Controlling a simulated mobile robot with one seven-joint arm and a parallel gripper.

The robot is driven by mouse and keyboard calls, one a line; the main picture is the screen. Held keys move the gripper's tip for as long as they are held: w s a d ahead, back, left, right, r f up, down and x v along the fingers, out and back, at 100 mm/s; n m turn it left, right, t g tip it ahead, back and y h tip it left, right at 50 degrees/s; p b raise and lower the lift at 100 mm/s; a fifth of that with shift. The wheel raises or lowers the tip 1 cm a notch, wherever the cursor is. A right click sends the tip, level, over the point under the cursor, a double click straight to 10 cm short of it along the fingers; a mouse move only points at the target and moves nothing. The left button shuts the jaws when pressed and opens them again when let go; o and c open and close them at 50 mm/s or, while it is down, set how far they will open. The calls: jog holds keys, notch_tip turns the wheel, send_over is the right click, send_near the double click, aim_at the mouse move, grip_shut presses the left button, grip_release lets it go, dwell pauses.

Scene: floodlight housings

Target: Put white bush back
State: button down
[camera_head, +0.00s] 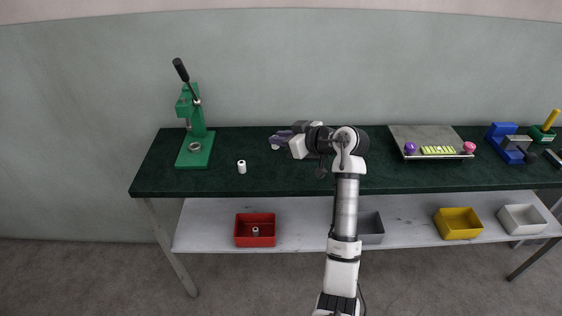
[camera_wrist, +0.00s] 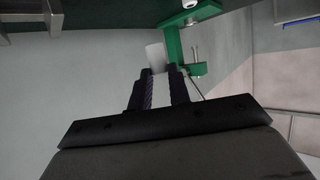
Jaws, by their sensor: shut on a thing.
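My gripper (camera_head: 279,140) is above the dark green bench top, left of its middle in the head view. In the wrist view my gripper (camera_wrist: 164,72) is shut on a pale piece that looks like a white bush (camera_wrist: 155,57). The piece sticks out past the fingertips; the fingers hide part of it. It shows as a small white spot in the head view (camera_head: 275,147). Another white bush (camera_head: 241,167) stands upright on the bench to the left of my gripper, apart from it.
A green lever press (camera_head: 194,150) stands at the bench's left; it also shows in the wrist view (camera_wrist: 174,45). A red bin (camera_head: 255,241) on the lower shelf holds a greyish bush. Grey, yellow (camera_head: 458,224) and white bins stand further right. A metal plate fixture (camera_head: 428,137) is right of my arm.

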notch_tip(320, 180, down, 9)
jog(key=shift+r, duration=0.1)
dwell(0.3)
jog(key=shift+p, duration=0.35)
jog(key=c, duration=1.3)
grip_release()
